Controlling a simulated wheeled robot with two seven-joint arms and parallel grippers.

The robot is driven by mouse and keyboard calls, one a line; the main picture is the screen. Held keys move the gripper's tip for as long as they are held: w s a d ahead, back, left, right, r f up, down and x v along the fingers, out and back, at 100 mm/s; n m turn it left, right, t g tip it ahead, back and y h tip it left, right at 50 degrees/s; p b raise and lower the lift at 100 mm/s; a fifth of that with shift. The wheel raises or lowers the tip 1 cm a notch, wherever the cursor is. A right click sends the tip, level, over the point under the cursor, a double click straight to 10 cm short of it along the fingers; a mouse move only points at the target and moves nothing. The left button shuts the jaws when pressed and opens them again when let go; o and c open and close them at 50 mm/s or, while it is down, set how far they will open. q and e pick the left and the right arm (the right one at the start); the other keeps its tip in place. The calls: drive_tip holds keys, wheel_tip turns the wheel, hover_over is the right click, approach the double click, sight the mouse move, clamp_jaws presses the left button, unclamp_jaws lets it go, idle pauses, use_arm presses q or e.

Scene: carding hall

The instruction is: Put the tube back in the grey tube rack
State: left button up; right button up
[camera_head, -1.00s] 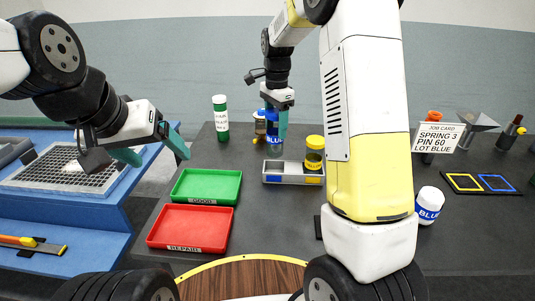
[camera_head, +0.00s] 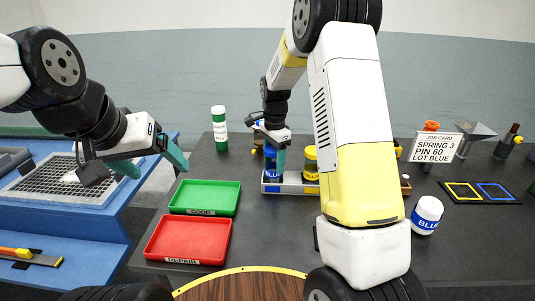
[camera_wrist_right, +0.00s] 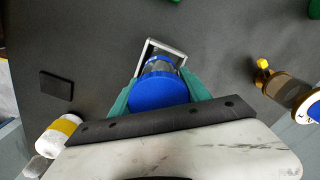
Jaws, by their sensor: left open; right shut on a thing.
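The grey tube rack (camera_head: 291,189) stands on the dark table, with a yellow-capped tube (camera_head: 311,164) in its right part. My right gripper (camera_head: 272,150) is shut on the blue tube (camera_head: 271,175), which is upright at the rack's left part. Its lower end is at the rack's front wall; I cannot tell whether it is fully seated. In the right wrist view the tube's blue cap (camera_wrist_right: 158,92) is between the green fingers, with a light grey frame beyond it. My left gripper (camera_head: 152,161) is open and empty, left of the green tray.
A green tray (camera_head: 205,196) and a red tray (camera_head: 188,240) lie left of the rack. A green-capped container (camera_head: 219,128) stands behind them. A white jar with a blue band (camera_head: 427,214), a job card (camera_head: 436,148) and a colour-marked mat (camera_head: 480,192) are on the right.

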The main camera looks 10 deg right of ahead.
drive_tip(key=o, duration=1.4)
wheel_tip(320, 180, up, 12)
drive_tip(key=s+d+r+n+t+y, duration=0.25)
drive_tip(key=s+r+n, duration=0.35)
drive_tip(key=s+r, duration=0.45)
drive_tip(key=s+f+n+t, duration=0.1)
drive_tip(key=s+n+t, duration=0.1)
drive_tip(key=s, duration=0.6)
drive_tip(key=s+f+n+t, duration=0.1)
drive_tip(key=s+n, duration=0.4)
drive_tip(key=s, duration=0.4)
drive_tip(key=shift+s+a+f+n+t, duration=0.25)
drive_tip(key=shift+s+a+n+t, duration=0.1)
drive_tip(key=shift+a, duration=0.1)
